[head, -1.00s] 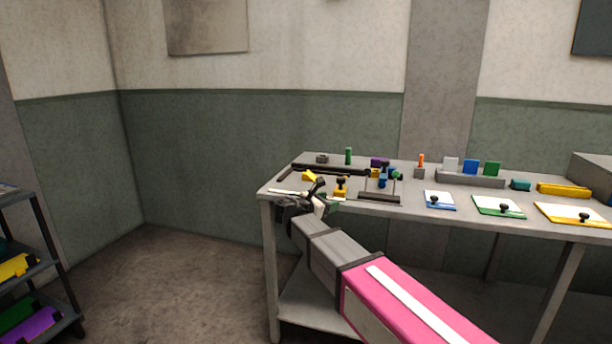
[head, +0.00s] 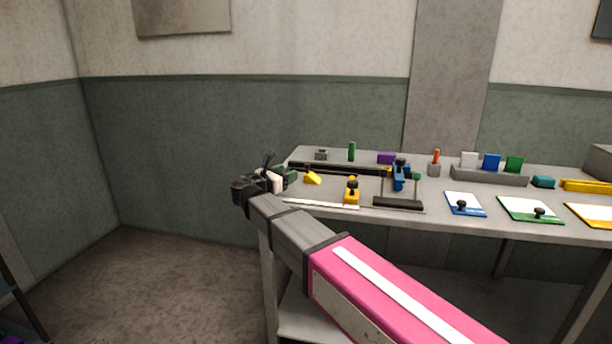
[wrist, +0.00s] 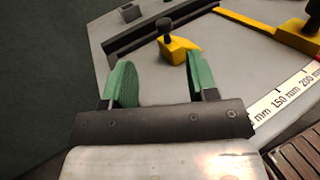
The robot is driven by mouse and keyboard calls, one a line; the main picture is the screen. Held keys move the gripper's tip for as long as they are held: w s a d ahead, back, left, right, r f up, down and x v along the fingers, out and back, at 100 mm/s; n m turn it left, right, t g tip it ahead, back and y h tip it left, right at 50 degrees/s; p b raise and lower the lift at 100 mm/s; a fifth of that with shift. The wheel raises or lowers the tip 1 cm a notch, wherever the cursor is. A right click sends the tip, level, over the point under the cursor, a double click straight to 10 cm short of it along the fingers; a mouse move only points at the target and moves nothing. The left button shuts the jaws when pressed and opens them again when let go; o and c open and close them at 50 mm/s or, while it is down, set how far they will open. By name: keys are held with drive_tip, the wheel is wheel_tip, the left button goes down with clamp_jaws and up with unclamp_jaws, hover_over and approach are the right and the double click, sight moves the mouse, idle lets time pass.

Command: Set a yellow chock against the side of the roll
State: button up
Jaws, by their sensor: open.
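A small yellow chock (head: 312,178) lies on the grey bench near its left end. In the wrist view the yellow chock (wrist: 180,50) is ahead of my fingertips, nearer the right finger, with a dark knob at its far side. My gripper (head: 284,178) is at the bench's left end, left of the chock. In the wrist view my gripper (wrist: 160,75) has its green fingers wide apart with nothing between them. I cannot tell for sure which thing is the roll; a teal cylinder (head: 543,181) lies farther right.
A dark rail (head: 345,168) runs behind the chock. A white ruler (head: 325,204) lies along the front edge with a yellow knobbed block (head: 352,191) beside it. A black-based stand (head: 398,203) and knobbed plates (head: 464,204) are to the right.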

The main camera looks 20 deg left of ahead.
sight(305, 166)
drive_tip(key=x, duration=0.4)
drive_tip(key=shift+w+d, duration=0.15)
drive_tip(key=shift+w, duration=0.25)
drive_tip(key=shift+d+x, duration=0.2)
drive_tip(key=shift+x, duration=2.65)
drive_tip(key=shift+s, duration=0.15)
clamp_jaws()
